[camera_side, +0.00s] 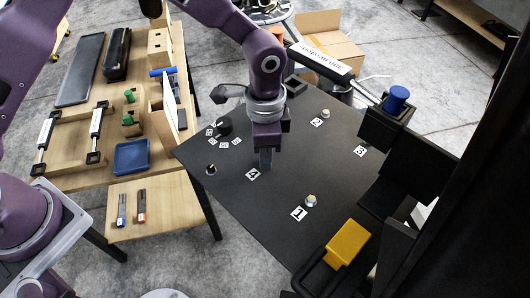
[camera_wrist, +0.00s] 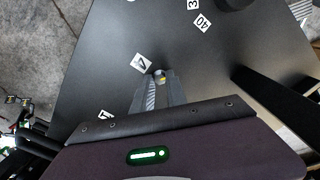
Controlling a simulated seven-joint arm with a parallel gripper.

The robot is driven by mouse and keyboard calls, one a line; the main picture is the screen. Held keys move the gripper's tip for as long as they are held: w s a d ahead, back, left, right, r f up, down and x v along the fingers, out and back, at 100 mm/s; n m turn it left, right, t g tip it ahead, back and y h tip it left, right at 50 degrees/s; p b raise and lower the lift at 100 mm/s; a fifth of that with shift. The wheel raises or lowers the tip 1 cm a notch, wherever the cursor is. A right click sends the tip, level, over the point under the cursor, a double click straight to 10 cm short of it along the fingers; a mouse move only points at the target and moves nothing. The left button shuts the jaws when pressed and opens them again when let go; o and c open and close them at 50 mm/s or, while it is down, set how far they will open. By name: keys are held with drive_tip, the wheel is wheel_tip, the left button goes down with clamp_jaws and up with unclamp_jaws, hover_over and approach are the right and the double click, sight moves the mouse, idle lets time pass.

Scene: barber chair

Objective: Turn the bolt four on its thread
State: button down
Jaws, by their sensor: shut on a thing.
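My gripper (camera_side: 266,166) points down at the black board, right beside the label 4 (camera_side: 253,174). Its fingers hide bolt four in the side view. In the wrist view, bolt four (camera_wrist: 159,75) is a small silvery head with a yellow mark, between the tips of my gripper (camera_wrist: 160,82), which is shut on it. The label 4 (camera_wrist: 141,63) lies just beyond it to the left. I cannot tell how deep the bolt sits in its thread.
Another bolt stands by label 1 (camera_side: 299,213), and one by label 2 (camera_side: 317,122). A black dial (camera_side: 223,127) and a small dark knob (camera_side: 211,169) sit at the board's left. A yellow block (camera_side: 347,243) and a blue cylinder (camera_side: 397,98) are on the right.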

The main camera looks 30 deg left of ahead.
drive_tip(key=c, duration=1.3)
unclamp_jaws()
drive_tip(key=shift+c, duration=0.2)
wheel_tip(320, 180, up, 7)
drive_tip(key=shift+r, duration=0.1)
drive_tip(key=s+a+r+n+t, duration=0.3)
drive_tip(key=s+a+r+n, duration=0.3)
drive_tip(key=a+r, duration=0.7)
drive_tip(key=s+a+r+n+t, duration=0.1)
drive_tip(key=s+a+n, duration=0.1)
drive_tip(key=s, duration=0.6)
drive_tip(key=s+a+r+n+t, duration=0.1)
drive_tip(key=s+a+r+n, duration=0.1)
drive_tip(key=s+a, duration=0.3)
drive_tip(key=s+n, duration=0.1)
drive_tip(key=s, duration=0.2)
drive_tip(key=shift+a+t, duration=0.15)
drive_tip(key=shift+t, duration=0.15)
